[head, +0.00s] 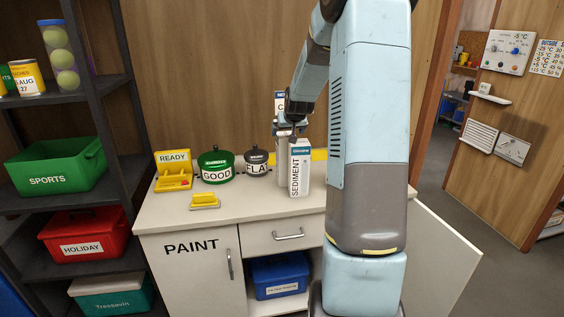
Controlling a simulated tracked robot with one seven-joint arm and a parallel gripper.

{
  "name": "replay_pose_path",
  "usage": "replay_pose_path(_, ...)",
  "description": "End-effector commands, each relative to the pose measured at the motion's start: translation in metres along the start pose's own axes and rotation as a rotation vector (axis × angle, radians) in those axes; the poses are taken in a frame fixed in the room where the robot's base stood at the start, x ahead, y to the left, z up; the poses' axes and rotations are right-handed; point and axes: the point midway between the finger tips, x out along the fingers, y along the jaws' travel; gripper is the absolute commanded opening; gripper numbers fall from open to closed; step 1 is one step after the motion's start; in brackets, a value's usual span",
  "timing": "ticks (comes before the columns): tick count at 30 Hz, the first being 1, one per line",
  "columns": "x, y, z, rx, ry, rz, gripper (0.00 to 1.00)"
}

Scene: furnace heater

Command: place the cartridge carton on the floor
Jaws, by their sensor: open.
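A tall white carton with a blue top band, marked SEDIMENT (300,175), stands upright on the white counter (240,212). A second pale carton with a blue top and a label starting with C (280,101) shows behind my gripper, partly hidden. My gripper (288,131) is open, just above and to the left of the SEDIMENT carton's top. I cannot tell whether it touches either carton. My arm hides the counter's right part. The grey floor (490,235) shows at the right.
A yellow READY tray (173,182), a green GOOD pot (215,172), a dark pot (257,169) and a small yellow item (204,202) stand left of the cartons. A blue bin (279,268) sits under the drawer. An open cabinet door (440,258) juts out at right.

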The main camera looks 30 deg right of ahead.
Motion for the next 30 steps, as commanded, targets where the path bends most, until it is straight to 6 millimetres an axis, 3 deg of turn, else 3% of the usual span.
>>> replay_pose_path(6, 0.01, -0.001, 0.0, -0.003, 0.0, -0.001, 1.0)
replay_pose_path(18, 0.053, -0.001, 0.002, -0.001, 0.0, 0.0, 1.0)
replay_pose_path(27, 0.056, -0.001, 0.001, -0.001, 0.001, -0.001, 1.0)
replay_pose_path(30, 0.056, -0.001, 0.001, -0.001, 0.001, -0.001, 0.9)
